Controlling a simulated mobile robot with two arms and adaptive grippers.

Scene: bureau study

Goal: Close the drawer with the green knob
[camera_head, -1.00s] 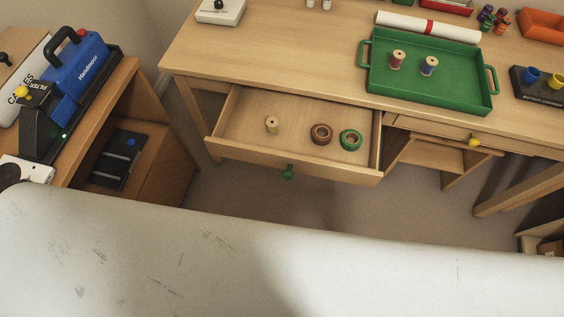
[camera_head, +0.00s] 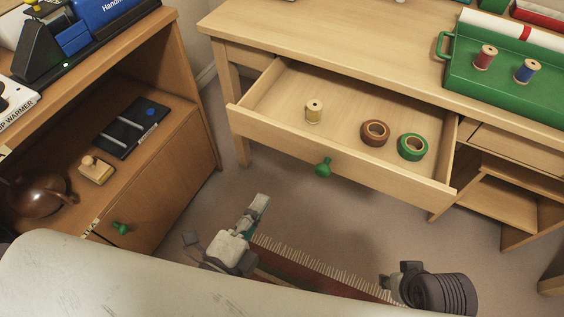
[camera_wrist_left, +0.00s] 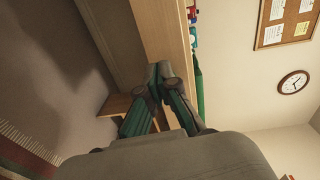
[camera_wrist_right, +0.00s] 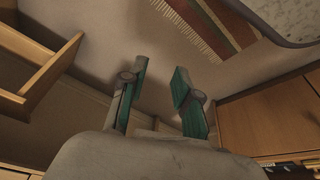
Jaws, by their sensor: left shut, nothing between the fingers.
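The desk drawer (camera_head: 340,150) with the green knob (camera_head: 323,167) stands pulled out of the desk. It holds a yellowish spool (camera_head: 314,111), a brown tape roll (camera_head: 375,133) and a green tape roll (camera_head: 412,147). My left gripper (camera_head: 260,203) is below and left of the knob in the head view, apart from it. In the left wrist view its fingers (camera_wrist_left: 160,78) are together and empty, beside the desk's wooden edge. In the right wrist view my right gripper (camera_wrist_right: 160,76) has its fingers apart with nothing between them; an open drawer (camera_wrist_right: 40,80) shows at the left.
A wooden cabinet (camera_head: 165,190) with another green knob (camera_head: 119,229) stands at the left, holding a brown pot (camera_head: 38,194). A green tray (camera_head: 500,75) with two spools is on the desk. A fringed red rug (camera_head: 310,275) lies on the floor before the drawer.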

